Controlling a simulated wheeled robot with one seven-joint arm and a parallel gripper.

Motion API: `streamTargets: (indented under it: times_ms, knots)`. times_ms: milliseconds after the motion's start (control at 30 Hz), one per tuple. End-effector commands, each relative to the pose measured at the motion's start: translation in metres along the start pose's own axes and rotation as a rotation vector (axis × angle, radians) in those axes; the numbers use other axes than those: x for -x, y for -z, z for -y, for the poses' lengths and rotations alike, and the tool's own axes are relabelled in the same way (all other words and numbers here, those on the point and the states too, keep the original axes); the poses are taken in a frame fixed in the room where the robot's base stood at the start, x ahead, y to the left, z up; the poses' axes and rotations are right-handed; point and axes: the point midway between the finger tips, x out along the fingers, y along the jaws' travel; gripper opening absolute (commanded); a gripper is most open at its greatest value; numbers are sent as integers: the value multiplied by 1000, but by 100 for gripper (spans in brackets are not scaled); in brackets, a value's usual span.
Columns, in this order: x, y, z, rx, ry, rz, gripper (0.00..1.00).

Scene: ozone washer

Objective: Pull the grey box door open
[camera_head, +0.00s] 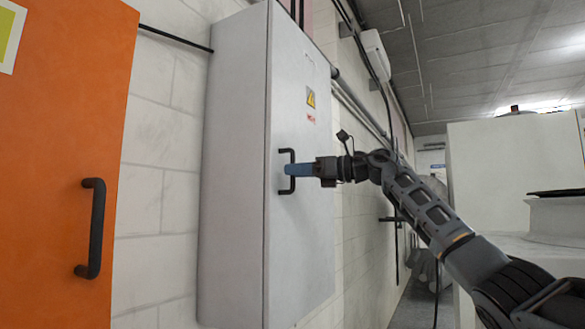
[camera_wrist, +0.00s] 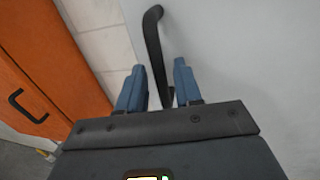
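The grey box (camera_head: 236,170) is mounted on the wall, and its door (camera_head: 300,230) sits flush with the box body, closed. A black bar handle (camera_head: 286,157) stands on the door near its left edge. My gripper (camera_head: 290,170) is at the handle, reaching in from the right. In the wrist view the black handle (camera_wrist: 154,45) passes between the two blue fingers of my gripper (camera_wrist: 160,85). The fingers stand apart with gaps on both sides of the handle. The handle's lower end is partly hidden by my gripper.
An orange cabinet (camera_head: 60,150) with its own black handle (camera_head: 93,228) stands to the left; it also shows in the wrist view (camera_wrist: 50,60). Pipes and cables run along the white wall (camera_head: 160,170). A pale machine (camera_head: 500,170) stands at the right.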

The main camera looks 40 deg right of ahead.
Motion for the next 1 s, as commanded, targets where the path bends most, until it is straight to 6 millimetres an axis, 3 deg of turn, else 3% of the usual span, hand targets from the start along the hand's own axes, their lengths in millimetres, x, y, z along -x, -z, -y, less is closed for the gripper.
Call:
streamTargets:
  times_ms: [200,467,800,1000]
  knots:
    - [-14,0,0,-1,-1,0,34]
    - [-15,1,0,-1,0,0,33]
    - [-15,1,0,-1,0,0,1]
    - [-15,1,0,-1,-1,0,0]
